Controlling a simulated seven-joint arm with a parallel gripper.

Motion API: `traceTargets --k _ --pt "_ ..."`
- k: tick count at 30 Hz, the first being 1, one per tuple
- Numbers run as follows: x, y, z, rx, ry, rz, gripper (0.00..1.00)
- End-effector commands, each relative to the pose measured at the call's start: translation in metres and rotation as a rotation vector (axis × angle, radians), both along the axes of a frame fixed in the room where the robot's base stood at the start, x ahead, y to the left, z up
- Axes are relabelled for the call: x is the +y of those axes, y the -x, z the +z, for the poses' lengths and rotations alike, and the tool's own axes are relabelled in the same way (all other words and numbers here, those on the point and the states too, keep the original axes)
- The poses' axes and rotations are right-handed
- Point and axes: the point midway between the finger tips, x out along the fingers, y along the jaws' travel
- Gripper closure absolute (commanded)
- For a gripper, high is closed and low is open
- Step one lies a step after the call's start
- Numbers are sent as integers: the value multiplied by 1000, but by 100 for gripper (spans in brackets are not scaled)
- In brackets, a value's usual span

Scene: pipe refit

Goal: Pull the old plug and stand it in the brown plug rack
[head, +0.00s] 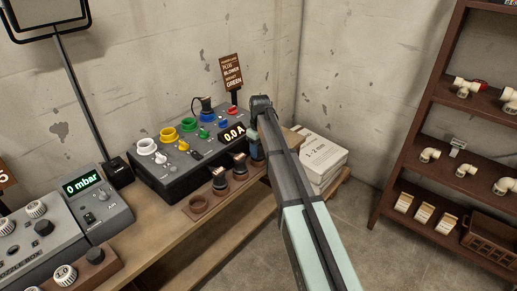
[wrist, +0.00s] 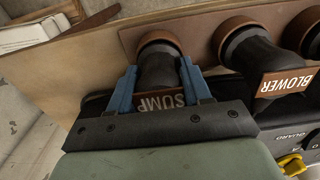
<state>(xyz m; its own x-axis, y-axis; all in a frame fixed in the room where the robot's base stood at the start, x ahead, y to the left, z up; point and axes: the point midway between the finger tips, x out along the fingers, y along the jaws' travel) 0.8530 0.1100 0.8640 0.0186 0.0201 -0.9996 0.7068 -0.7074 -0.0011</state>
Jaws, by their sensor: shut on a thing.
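My gripper (wrist: 158,85) is shut on a black plug (wrist: 158,68) with a brown label reading SUMP, one blue finger on each side. The plug's brown ringed end points at the brown plug rack (wrist: 197,24); I cannot tell whether it is fully seated. In the head view my gripper (head: 255,146) is at the rack's far end, and my arm hides part of it. The rack has an empty ring (head: 199,203) at its near end and two dark plugs, a nearer one (head: 220,182) and a middle one (head: 240,167). The wrist view shows a plug labelled BLOWER (wrist: 258,55) beside mine.
A dark panel (head: 180,172) with coloured sockets and a 0.0 A display stands behind the rack. Another black plug (head: 203,106) is at its back. A sign (head: 231,72) names BLOWER and GREEN. A grey pressure box (head: 95,207) is at left, a paper stack (head: 322,155) at right.

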Motion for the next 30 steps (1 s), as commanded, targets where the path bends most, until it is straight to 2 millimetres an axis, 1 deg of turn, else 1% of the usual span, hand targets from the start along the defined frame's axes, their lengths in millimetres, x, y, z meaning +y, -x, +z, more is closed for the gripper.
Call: traceTargets --k 6,7,15,20,23,27,30 --pt "0 0 0 0 0 0 88" --pt "0 0 0 0 0 0 49" --pt "0 0 0 0 0 0 23" --pt "0 0 0 0 0 0 22" --pt "0 0 0 0 0 0 14" --pt "0 0 0 0 0 0 1" --pt "0 0 0 0 0 0 1"
